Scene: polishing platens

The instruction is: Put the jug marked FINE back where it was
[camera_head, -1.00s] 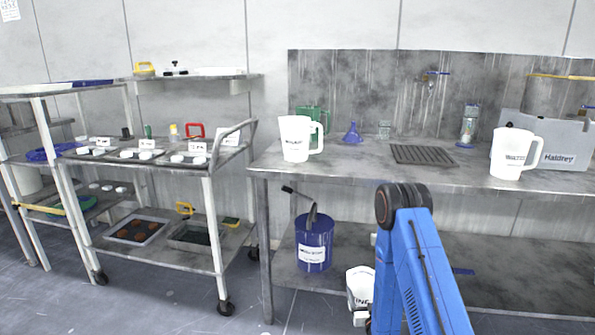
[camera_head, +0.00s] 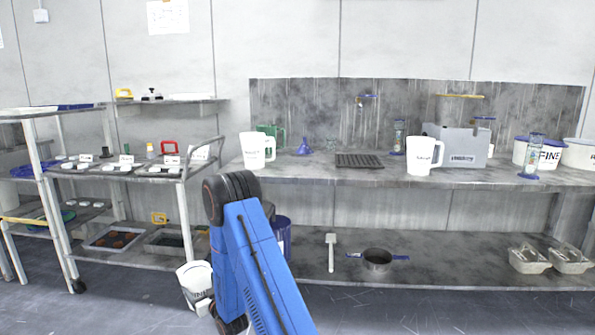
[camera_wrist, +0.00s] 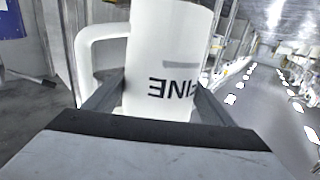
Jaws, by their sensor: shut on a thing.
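My gripper (camera_head: 203,306) is shut on the white jug marked FINE (camera_head: 193,281), low at the left in the head view, in front of the shelves. In the wrist view the jug (camera_wrist: 172,55) stands between the two fingers (camera_wrist: 160,97), its handle to the left and its black lettering turned over. Part of the jug's lower end is hidden by the gripper. Two similar white jugs stand on the bench top, one at its left end (camera_head: 252,152) and one near the middle (camera_head: 421,157). A green jug (camera_head: 268,130) stands behind the left one.
A white tub marked FINE (camera_head: 549,155) stands at the bench's right end. A grey case (camera_head: 462,147), drain mat (camera_head: 359,160) and blue funnel (camera_head: 304,147) share the bench top (camera_head: 330,175). The lower shelf (camera_head: 450,272) holds a pan (camera_head: 377,260). A trolley (camera_head: 150,174) stands left.

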